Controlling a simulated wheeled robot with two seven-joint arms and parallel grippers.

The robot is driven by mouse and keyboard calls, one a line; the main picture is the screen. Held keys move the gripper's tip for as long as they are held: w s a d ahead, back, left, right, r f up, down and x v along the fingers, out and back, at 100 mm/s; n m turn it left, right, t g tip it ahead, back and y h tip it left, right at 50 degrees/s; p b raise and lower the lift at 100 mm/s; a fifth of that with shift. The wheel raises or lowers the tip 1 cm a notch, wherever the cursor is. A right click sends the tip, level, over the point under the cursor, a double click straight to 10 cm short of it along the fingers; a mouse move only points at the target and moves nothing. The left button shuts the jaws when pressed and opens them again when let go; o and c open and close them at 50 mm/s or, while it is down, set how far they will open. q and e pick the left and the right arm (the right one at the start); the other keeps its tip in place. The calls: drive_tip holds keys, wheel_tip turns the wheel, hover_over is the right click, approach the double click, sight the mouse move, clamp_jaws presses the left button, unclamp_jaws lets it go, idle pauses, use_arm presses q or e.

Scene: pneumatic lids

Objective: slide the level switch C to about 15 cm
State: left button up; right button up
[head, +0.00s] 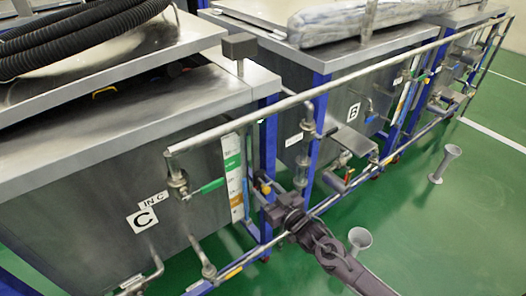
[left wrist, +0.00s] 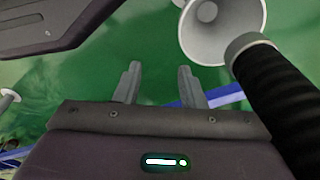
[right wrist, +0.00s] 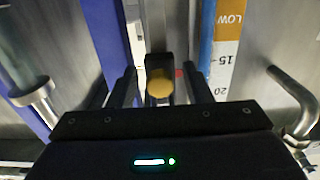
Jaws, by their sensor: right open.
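Tank C (head: 75,190) is a grey metal box with a "C" label at the left of the head view. Its level scale (head: 232,165) is a white, green and orange strip; the right wrist view shows its orange LOW part (right wrist: 228,45) with marks 15 and 20. The level switch C (right wrist: 160,85), a dark block with a yellow knob, is left of the scale. My right gripper (head: 272,200) is open, its fingers apart on either side of the knob (right wrist: 160,92); contact cannot be told. My left gripper (left wrist: 155,85) is open and empty.
A pipe rail (head: 300,97) runs along the tank fronts. A valve with a green handle (head: 208,187) is left of the scale. Blue frame posts (head: 267,145) stand close by. A grey funnel (head: 359,239) stands near my right arm. Green floor (head: 460,230) is open at right.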

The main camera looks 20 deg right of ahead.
drive_tip(key=shift+r+p+v, duration=0.2)
drive_tip(key=shift+p+v, duration=0.7)
drive_tip(key=shift+v, duration=0.5)
drive_tip(key=shift+p+v, duration=0.75)
drive_tip(key=shift+v, duration=0.65)
drive_tip(key=shift+f, duration=0.1)
drive_tip(key=shift+s+d, duration=0.15)
drive_tip(key=shift+s, duration=0.1)
drive_tip(key=v, duration=0.7)
drive_tip(key=shift+s, duration=0.2)
